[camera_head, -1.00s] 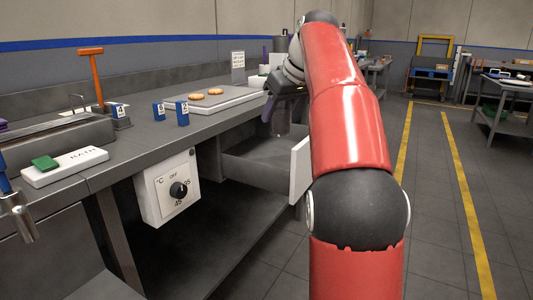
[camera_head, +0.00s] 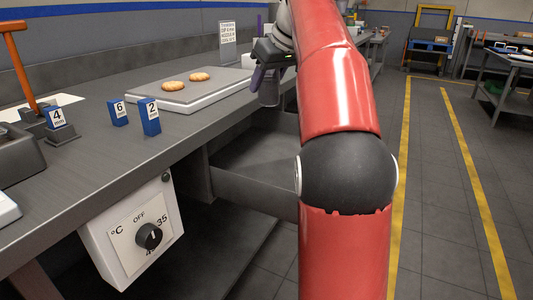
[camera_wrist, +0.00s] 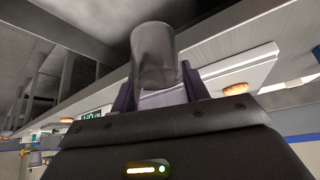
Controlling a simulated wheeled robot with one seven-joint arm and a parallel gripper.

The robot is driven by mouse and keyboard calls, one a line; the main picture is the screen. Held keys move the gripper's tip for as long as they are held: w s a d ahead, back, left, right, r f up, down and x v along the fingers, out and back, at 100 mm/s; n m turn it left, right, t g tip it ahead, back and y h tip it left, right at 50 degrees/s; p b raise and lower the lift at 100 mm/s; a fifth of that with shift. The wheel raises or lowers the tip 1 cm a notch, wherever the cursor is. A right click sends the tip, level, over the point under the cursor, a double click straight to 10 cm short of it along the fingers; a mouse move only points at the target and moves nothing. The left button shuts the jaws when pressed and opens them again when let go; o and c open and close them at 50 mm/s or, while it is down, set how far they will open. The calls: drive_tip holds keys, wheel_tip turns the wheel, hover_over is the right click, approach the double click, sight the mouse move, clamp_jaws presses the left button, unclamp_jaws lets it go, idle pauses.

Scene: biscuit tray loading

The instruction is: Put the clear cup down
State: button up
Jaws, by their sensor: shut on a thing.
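The clear cup (camera_wrist: 155,55) shows in the wrist view as a smoky, see-through cylinder between the two dark purple fingers. My gripper (camera_wrist: 160,92) is shut on it. In the head view my gripper (camera_head: 264,78) is beyond the red arm, near the front edge of the workbench and right of the biscuit tray. The cup (camera_head: 270,94) shows there as a small greyish shape below the gripper, partly hidden by it and by my arm. I cannot tell what the cup holds.
A grey tray (camera_head: 180,105) with two biscuits (camera_head: 186,81) lies on the workbench (camera_head: 130,165). Blue blocks marked 6 (camera_head: 119,113), 2 (camera_head: 150,116) and 4 (camera_head: 57,117) stand nearby. A sign (camera_head: 227,40) stands behind. An open drawer (camera_head: 250,190) and a dial box (camera_head: 135,232) project from the bench front.

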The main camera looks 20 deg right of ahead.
wheel_tip(320, 180, down, 19)
drive_tip(key=b, duration=0.5)
drive_tip(key=shift+s+b, duration=0.1)
drive_tip(key=shift+b, duration=0.3)
drive_tip(key=shift+f, duration=0.25)
drive_tip(key=o, duration=1.2)
drive_tip(key=shift+r, duration=0.1)
drive_tip(key=shift+s+r, duration=0.15)
drive_tip(key=shift+r, duration=0.35)
drive_tip(key=p+v, duration=0.1)
drive_tip(key=v, duration=1)
drive_tip(key=shift+s+r+p, duration=0.1)
drive_tip(key=shift+p, duration=0.25)
